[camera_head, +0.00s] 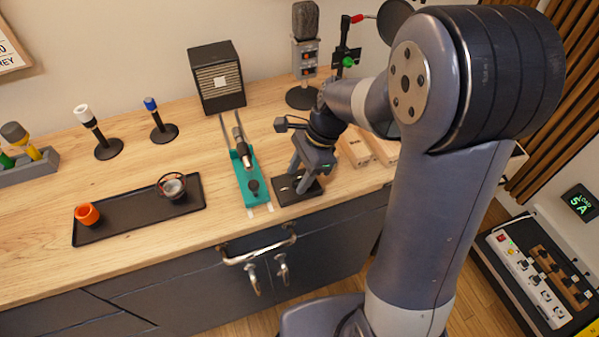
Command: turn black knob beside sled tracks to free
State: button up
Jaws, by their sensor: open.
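A teal sled (246,170) sits on two pale parallel tracks (228,131) on the wooden worktop. A dark microphone-like piece (241,146) lies along it, and a small black knob (253,187) stands on its front end. Just right of the tracks, a flat black plate (285,197) lies near the worktop's front edge. My gripper (299,181) is open and points down over this plate, to the right of the sled. Its fingers cover the plate's middle, so I cannot tell whether a knob stands between them. No lettering for "free" is readable.
A black tray (130,219) holds an orange cup (87,214) and a round basket-like piece (172,186). A black speaker box (217,77) and a microphone on a stand (304,52) stand behind. Light wooden blocks (355,149) lie right of my gripper. A metal handle (258,248) juts from the cabinet front.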

jog(key=c, duration=0.9)
jog(key=shift+c, duration=0.2)
